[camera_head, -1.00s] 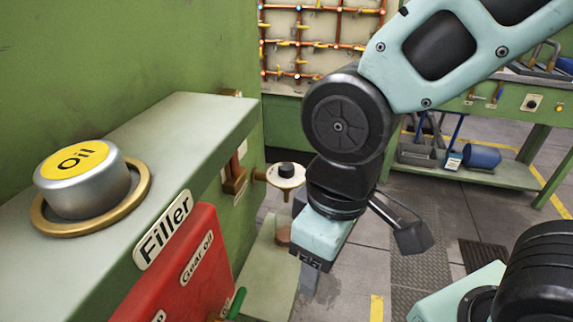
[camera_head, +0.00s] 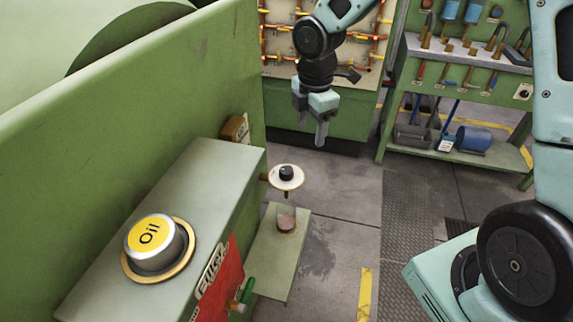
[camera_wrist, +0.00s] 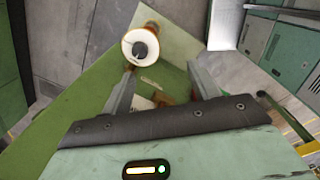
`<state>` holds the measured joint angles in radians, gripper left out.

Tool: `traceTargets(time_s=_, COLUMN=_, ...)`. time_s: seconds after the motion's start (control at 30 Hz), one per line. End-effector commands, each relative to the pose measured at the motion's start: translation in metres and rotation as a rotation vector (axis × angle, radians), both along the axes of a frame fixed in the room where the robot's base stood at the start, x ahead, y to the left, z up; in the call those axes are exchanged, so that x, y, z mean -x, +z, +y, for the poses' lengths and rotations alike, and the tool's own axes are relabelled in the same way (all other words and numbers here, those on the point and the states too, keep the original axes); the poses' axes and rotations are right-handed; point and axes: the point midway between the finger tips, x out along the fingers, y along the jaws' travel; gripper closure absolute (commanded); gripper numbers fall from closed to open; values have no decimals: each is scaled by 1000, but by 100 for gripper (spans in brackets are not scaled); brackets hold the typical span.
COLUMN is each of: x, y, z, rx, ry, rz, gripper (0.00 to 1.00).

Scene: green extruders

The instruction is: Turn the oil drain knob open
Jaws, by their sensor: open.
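A small black knob (camera_head: 286,172) sits on a round pale disc (camera_head: 297,182) that sticks out from the side of the green machine. I take it to be the oil drain knob. My gripper (camera_head: 312,122) is open and empty, pointing down, above and beyond the knob and apart from it. In the wrist view the knob (camera_wrist: 139,49) and its disc show beyond the left fingertip of my gripper (camera_wrist: 162,76). Nothing is between the fingers that they touch.
An oil filler cap (camera_head: 150,240) with a yellow top stands on the machine ledge. A green-handled valve (camera_head: 246,292) is on its front. A brown cup (camera_head: 286,220) stands on a low shelf under the knob. A tool bench (camera_head: 470,160) stands at the back right. Floor right of the knob is clear.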

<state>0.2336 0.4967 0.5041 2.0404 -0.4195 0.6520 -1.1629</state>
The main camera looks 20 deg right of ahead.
Motion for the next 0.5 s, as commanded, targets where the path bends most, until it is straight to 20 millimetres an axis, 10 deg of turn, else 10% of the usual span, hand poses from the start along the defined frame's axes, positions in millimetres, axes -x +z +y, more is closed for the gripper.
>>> traceTargets(time_s=0.2, x=-45, y=-10, z=23, rx=-18, ry=477, rz=0, gripper=40)
traceTargets(time_s=0.5, x=-57, y=-22, z=29, rx=-20, ry=613, rz=-6, gripper=40)
